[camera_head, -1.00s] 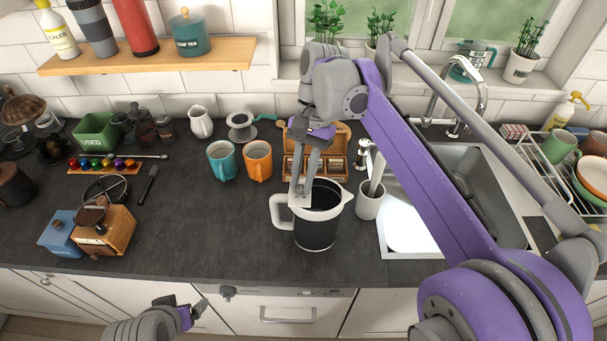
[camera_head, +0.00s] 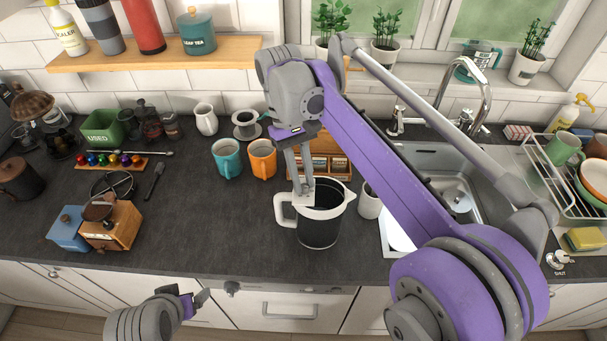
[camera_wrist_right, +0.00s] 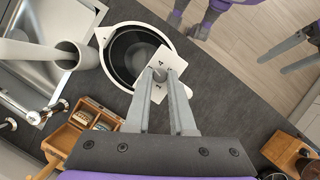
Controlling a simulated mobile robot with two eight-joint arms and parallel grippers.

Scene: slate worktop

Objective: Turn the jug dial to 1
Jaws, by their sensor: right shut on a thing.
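The black jug (camera_head: 318,232) with a white rim and white handle stands upright near the front of the worktop; its open top also shows in the right wrist view (camera_wrist_right: 124,50). A white plate with numbers (camera_wrist_right: 146,84) lies at its rim on the handle side. The small grey dial knob (camera_wrist_right: 158,74) sits on that plate. My right gripper (camera_head: 303,190) comes down from above, shut on the knob. A 4 is readable beside it; the pointer setting is too small to tell. My left gripper (camera_head: 199,297) is empty in front of the counter, its fingers apart in the wrist view.
A grey-white cup (camera_head: 369,203) stands close right of the jug, beside the sink (camera_head: 425,155). A wooden box (camera_head: 333,165) and orange (camera_head: 262,160) and teal (camera_head: 227,160) mugs stand behind. The worktop left of the jug is clear up to the wooden grinder (camera_head: 112,228).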

